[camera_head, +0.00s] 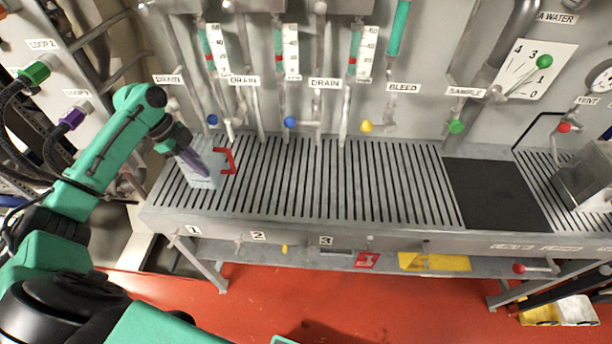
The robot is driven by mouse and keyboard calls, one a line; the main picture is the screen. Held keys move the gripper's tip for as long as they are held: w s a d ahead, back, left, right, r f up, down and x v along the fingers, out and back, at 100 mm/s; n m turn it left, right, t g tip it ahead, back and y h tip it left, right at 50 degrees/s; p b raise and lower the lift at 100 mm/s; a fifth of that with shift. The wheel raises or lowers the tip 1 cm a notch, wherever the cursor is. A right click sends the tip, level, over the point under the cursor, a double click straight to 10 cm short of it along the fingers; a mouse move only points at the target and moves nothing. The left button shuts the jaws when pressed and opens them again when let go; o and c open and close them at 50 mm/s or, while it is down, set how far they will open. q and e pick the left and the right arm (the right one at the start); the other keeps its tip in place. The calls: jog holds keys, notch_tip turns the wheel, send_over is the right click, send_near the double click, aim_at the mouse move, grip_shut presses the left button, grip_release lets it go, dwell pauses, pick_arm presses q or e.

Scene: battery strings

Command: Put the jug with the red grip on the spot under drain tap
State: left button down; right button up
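The jug (203,180) is pale grey with a red grip (229,161) on its right side. It stands at the left end of the slatted grate (300,190), above the number 1 label and below the leftmost drain label (168,79). My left gripper (203,171) reaches in from the upper left, its fingers overlapping the jug's body. The fingers show nearly edge-on, so I cannot tell whether they are apart or closed on the jug. A drain tap with a blue knob (212,120) is just behind the jug. My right gripper is not in view.
More drain taps line the back wall, one with a blue knob (290,121). A yellow knob (366,126) and a green knob (456,127) are farther right. The middle of the grate is clear. A black mat (494,195) lies at the right. A metal box (588,178) stands beyond it.

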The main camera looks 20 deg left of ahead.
pick_arm(q)
jog(key=w+d+p, duration=0.1)
jog(key=d+p, duration=0.1)
jog(key=d, duration=0.3)
jog(key=d+f+p, duration=0.1)
jog(key=d+p, duration=0.2)
jog(key=d, duration=0.3)
jog(key=w+d+f+p, duration=0.1)
jog(key=d+p, duration=0.2)
jog(key=d, duration=0.3)
jog(key=shift+w+f, duration=0.25)
jog(key=shift+w, duration=0.1)
jog(key=shift+f, duration=0.25)
jog(key=c, duration=1.1)
grip_release()
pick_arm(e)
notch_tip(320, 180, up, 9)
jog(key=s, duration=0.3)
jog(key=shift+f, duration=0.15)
pick_arm(q)
jog(key=shift+r, duration=0.1)
